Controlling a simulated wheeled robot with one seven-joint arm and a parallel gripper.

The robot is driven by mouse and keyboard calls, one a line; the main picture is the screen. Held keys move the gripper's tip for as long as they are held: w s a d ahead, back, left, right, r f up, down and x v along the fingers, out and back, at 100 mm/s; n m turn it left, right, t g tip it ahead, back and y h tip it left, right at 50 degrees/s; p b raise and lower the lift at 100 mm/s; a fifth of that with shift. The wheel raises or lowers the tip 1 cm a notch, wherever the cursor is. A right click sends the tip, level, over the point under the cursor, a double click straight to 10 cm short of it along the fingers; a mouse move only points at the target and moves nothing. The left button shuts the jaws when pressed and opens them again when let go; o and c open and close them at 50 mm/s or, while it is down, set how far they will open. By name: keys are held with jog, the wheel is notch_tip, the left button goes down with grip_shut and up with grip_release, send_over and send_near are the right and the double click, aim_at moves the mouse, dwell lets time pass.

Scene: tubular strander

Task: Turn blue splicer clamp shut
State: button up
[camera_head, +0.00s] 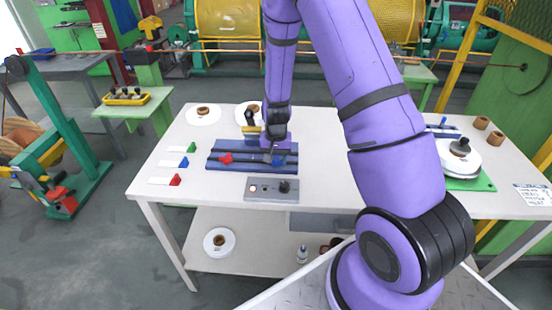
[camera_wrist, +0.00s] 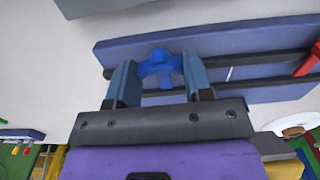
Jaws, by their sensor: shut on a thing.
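The blue splicer clamp (camera_wrist: 160,66) shows in the wrist view as a lobed knob between the two fingers of my gripper (camera_wrist: 160,80). My gripper is shut on it. In the head view my gripper (camera_head: 274,148) points down over the right part of the dark blue splicer (camera_head: 252,167), and a bit of the blue clamp (camera_head: 277,161) shows below it. The red clamp (camera_head: 226,158) sits on the left part of the splicer. It also shows at the right edge of the wrist view (camera_wrist: 309,62). The clamp's exact turn angle is hard to tell.
A grey control box (camera_head: 262,189) with a black knob lies in front of the splicer. White cards with green, blue and red blocks (camera_head: 175,180) lie to the left. White spools stand behind. A spool on a green plate (camera_head: 484,184) is at the right of the white table (camera_head: 330,160).

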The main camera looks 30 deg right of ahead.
dwell(0.4)
jog(key=o, duration=0.9)
notch_tip(320, 180, up, 11)
jog(key=shift+f, duration=0.1)
dwell(0.6)
